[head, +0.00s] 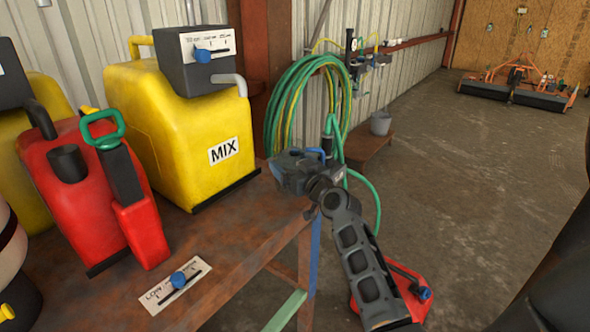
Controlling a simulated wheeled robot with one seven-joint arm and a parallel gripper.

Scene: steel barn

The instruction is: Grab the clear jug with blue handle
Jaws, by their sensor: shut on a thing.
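My gripper (298,171) is at the right end of the rusty workbench (235,262), near its far corner. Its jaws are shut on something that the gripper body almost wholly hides. A small blue bit (318,153) shows just behind the gripper, in front of the coiled hose; I cannot tell whether it is the jug's blue handle. No clear jug body can be made out in this view.
A yellow MIX tank (165,130) and a red jug (75,185) with a green-handled pump stand on the bench. Green hose (283,105) hangs on the wall behind. A grey bucket (380,123) sits on a low bench. Open concrete floor lies to the right.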

